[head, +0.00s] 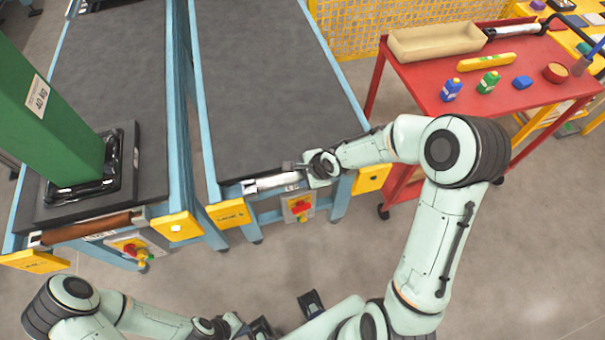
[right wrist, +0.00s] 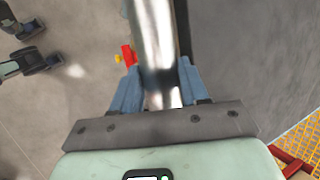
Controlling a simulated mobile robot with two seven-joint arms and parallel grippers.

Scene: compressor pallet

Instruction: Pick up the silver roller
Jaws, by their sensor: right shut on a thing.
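The silver roller (head: 272,183) lies across the near end of the right conveyor, between its yellow end plates. My right gripper (head: 290,168) reaches in from the right at the roller's right part. In the right wrist view the shiny roller (right wrist: 157,45) runs between the two blue-grey fingers (right wrist: 158,88), and the gripper is shut on it. Whether the roller is lifted from its seat is hard to tell. My left gripper (head: 286,315) is low in the head view, away from the conveyors, with its fingers apart and nothing between them.
The left conveyor (head: 125,50) has a brown roller (head: 88,228) at its end and carries a green column on a black base (head: 60,115). A red-and-yellow switch (head: 299,207) sits below the silver roller. A red cart (head: 425,80) with small items stands at the right.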

